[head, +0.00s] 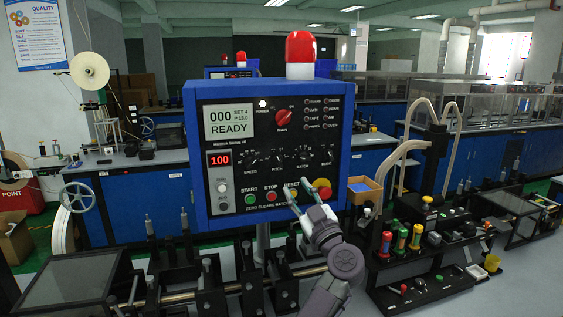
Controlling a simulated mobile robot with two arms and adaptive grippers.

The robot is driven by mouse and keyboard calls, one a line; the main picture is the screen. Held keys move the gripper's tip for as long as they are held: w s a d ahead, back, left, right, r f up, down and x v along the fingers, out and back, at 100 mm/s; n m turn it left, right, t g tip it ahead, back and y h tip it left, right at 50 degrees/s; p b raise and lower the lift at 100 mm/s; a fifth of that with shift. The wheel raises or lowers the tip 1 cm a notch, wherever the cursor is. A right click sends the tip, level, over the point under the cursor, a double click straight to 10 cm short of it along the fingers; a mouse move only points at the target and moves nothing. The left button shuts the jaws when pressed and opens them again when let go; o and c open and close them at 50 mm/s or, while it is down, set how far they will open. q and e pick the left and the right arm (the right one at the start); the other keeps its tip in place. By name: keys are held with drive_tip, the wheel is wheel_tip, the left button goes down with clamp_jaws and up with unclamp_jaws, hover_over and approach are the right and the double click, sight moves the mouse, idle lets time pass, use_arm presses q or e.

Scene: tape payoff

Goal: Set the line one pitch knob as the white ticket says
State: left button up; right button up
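A blue control panel (193,120) stands in the middle of the head view. Its black face has a row of small knobs; the pitch knob (277,158) is second from the left, its pointer too small to read surely. The pale display (229,121) shows 000, a small set line and READY. I cannot make out a white ticket.
A red selector (283,120) sits above the knobs, and a red-yellow stop button (322,189) is right of my gripper. A red 100 readout (219,160) is at left. Rollers and rods (205,290) lie below the panel. A black tool rack (425,270) stands right.

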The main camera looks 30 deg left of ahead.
sight(279, 161)
use_arm(q)
drive_tip(key=p+x, duration=0.2)
drive_tip(key=x, duration=0.8)
drive_tip(key=shift+w+a+r+p, duration=0.1)
drive_tip(key=shift+w+a+p, duration=0.1)
drive_tip(key=shift+p, duration=0.2)
clamp_jaws()
